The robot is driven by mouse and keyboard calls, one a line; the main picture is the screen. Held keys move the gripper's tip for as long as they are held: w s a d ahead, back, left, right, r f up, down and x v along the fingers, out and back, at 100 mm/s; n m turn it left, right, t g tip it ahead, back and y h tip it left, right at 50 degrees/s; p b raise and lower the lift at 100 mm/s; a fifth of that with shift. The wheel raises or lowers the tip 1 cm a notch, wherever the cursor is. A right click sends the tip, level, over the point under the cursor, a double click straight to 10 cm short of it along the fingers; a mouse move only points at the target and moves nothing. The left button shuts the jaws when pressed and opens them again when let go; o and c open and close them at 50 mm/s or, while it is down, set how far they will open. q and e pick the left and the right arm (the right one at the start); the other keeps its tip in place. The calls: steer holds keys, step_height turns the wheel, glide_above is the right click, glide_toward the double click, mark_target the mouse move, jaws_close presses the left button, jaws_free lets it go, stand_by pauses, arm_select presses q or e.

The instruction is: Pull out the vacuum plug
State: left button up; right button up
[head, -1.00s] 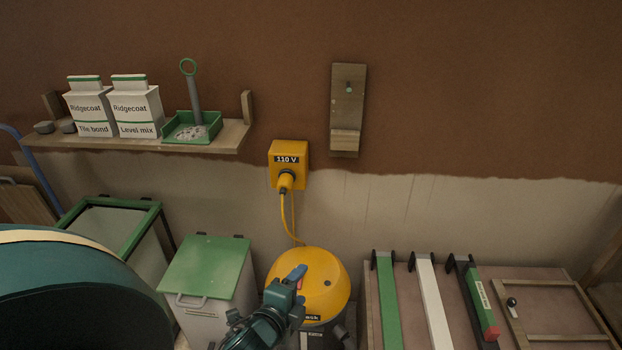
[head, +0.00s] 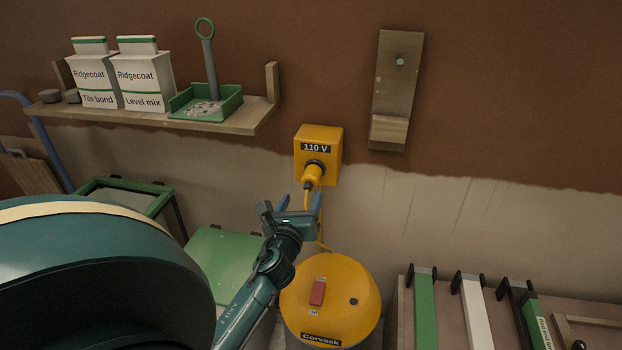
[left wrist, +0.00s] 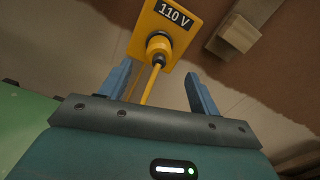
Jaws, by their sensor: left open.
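The yellow plug (head: 313,175) sits in the yellow 110 V socket box (head: 331,140) on the wall, its cable hanging down toward the yellow-topped vacuum (head: 337,299). My left gripper (head: 299,202) is open and empty just below the plug, its blue fingers pointing up toward it. In the left wrist view the plug (left wrist: 159,46) is beyond the open fingers (left wrist: 159,88), between their lines, with the cable running down between them. The fingers do not touch the plug. My right gripper is not in view.
A wooden shelf (head: 240,121) with two Ridgecoat boxes (head: 146,75) and a green tray (head: 228,101) is left of the socket. A wooden bracket (head: 395,98) hangs to the right. Green bins stand below the shelf.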

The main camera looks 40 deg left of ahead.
mark_target(308, 182)
arm_select(q)
steer(key=x, duration=1)
steer(key=shift+w+b, duration=0.2)
steer(key=shift+b, duration=0.1)
